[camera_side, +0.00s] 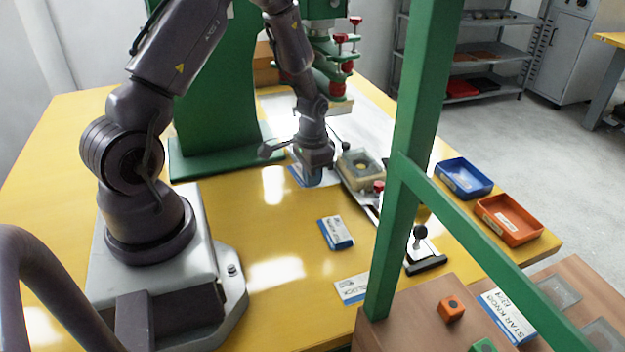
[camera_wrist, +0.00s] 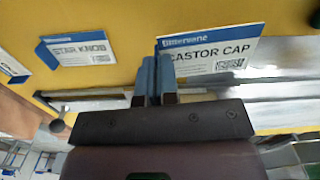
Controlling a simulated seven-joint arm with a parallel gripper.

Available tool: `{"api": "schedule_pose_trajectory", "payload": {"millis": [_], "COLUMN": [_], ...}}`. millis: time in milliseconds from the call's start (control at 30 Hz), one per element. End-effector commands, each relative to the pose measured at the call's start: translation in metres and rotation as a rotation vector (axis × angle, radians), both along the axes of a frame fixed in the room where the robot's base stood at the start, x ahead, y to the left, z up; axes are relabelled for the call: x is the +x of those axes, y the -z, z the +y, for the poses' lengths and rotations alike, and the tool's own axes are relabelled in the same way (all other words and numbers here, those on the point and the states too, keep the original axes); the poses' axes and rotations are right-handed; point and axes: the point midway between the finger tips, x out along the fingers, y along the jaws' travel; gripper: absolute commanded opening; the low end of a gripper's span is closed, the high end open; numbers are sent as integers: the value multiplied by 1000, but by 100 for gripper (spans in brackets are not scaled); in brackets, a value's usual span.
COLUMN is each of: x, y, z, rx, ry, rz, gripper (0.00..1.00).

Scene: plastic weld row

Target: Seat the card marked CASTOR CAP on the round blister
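The CASTOR CAP card (camera_wrist: 212,58), white with a blue top band, is face-on and legible in the wrist view. In the side view, only part of its blue-and-white surface (camera_side: 297,176) shows beside my gripper (camera_side: 313,180). The gripper's blue fingers (camera_wrist: 157,78) are close together, and the card's left edge meets the narrow gap between them. They look shut on that edge, low over the table; the exact contact is hidden. A pale block with a round form (camera_side: 361,166), which looks like the blister's place, stands just right of the gripper.
The STAR KNOB card (camera_wrist: 76,50) lies left of the fingers in the wrist view. Another card (camera_side: 352,288) lies nearer the front. A blue tray (camera_side: 464,178) and an orange tray (camera_side: 509,219) stand right. A green post (camera_side: 408,150) rises in front of the fixture.

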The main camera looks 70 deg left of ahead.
Motion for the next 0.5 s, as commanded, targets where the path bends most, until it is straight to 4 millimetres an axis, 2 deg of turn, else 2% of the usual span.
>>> {"api": "schedule_pose_trajectory", "payload": {"millis": [333, 500], "x": [0, 1], "y": [-4, -32], "z": [0, 1], "rx": [1, 4], "ry": [0, 0], "rz": [-2, -7], "gripper": [0, 0]}}
